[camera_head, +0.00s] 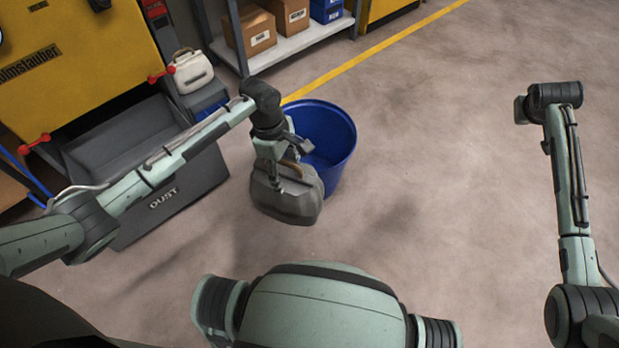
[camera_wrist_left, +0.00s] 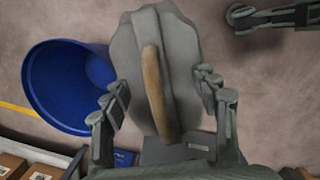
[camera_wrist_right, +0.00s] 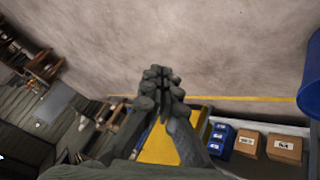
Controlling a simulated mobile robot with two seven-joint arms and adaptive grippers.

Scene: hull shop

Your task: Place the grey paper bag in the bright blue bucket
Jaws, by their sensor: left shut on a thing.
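The grey paper bag (camera_head: 287,200) with a tan handle hangs from my left gripper (camera_head: 281,155), which is shut on it. In the left wrist view the bag (camera_wrist_left: 188,60) and its tan handle lie between the fingers (camera_wrist_left: 165,95). The bright blue bucket (camera_head: 335,135) stands on the floor just behind and to the right of the bag, which hides part of it. The bucket also shows in the left wrist view (camera_wrist_left: 65,85), beside the bag, and at the right edge of the right wrist view (camera_wrist_right: 312,90). My right gripper (camera_wrist_right: 162,75) is shut and empty, away from both.
A grey bin marked DUST (camera_head: 175,195) stands left of the bucket, under a yellow machine (camera_head: 70,55). A white jug (camera_head: 192,72) is near it. A shelf (camera_head: 290,48) with boxes stands at the back. The floor (camera_head: 450,180) right of the bucket is clear.

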